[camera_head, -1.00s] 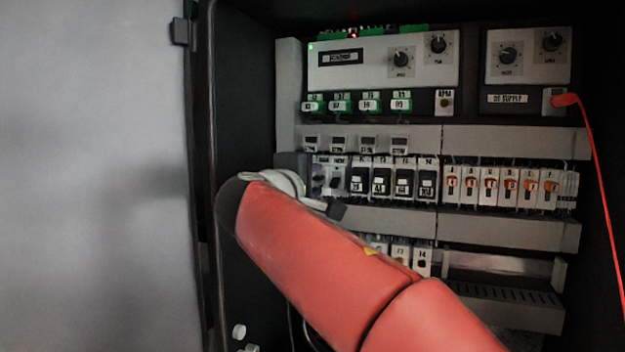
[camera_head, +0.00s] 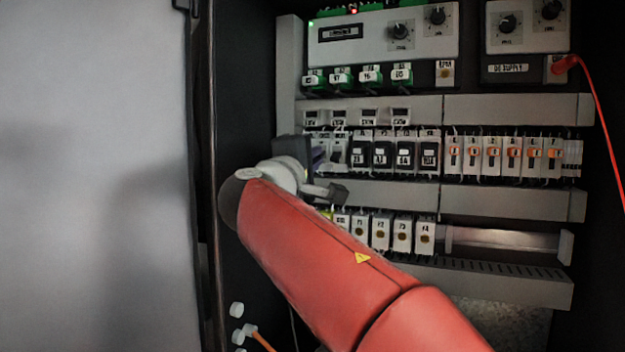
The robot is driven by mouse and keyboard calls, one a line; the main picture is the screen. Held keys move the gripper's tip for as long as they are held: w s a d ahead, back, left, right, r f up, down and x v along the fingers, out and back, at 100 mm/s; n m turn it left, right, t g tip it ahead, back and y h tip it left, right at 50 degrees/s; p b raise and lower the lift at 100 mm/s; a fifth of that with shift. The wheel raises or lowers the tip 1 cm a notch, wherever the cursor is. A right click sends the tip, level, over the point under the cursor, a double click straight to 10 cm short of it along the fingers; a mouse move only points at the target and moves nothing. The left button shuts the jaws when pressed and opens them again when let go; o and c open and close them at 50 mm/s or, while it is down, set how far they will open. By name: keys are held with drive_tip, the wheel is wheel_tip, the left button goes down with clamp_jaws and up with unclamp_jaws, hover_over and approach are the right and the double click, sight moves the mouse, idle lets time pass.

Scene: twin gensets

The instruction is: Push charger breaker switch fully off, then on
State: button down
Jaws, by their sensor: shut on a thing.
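A row of breakers runs across the middle of the open cabinet. Its left end has pale breakers (camera_head: 338,152), then several black ones (camera_head: 381,154) with white labels, then white ones with orange marks (camera_head: 490,155). The labels are too blurred to read, so I cannot tell which is the charger breaker. My gripper (camera_head: 315,156) is at the left end of this row, in front of the leftmost breaker. It is shut on a breaker switch there. Its fingertips and the switch are mostly hidden by my wrist, so the switch's position cannot be seen.
Grey ducts (camera_head: 400,194) run above and below the row. Fuse holders (camera_head: 402,232) sit just below, partly behind my arm. Green connectors (camera_head: 371,75) and a knob panel (camera_head: 425,38) are above. A red cable (camera_head: 594,100) hangs at right. The cabinet door (camera_head: 95,180) stands at left.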

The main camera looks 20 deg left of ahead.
drive_tip(key=t+b, duration=0.1)
drive_tip(key=b, duration=0.2)
drive_tip(key=f+t+b, duration=0.1)
drive_tip(key=b, duration=0.2)
drive_tip(key=shift+w+f+t+h, duration=0.25)
drive_tip(key=shift+t+h, duration=0.05)
drive_tip(key=shift+t, duration=0.1)
drive_tip(key=shift+r, duration=0.15)
drive_tip(key=c, duration=1.5)
unclamp_jaws()
drive_tip(key=shift+c, duration=0.2)
drive_tip(key=shift+s, duration=0.1)
drive_tip(key=v, duration=0.7)
drive_tip(key=shift+s+f, duration=0.25)
drive_tip(key=shift+s, duration=0.05)
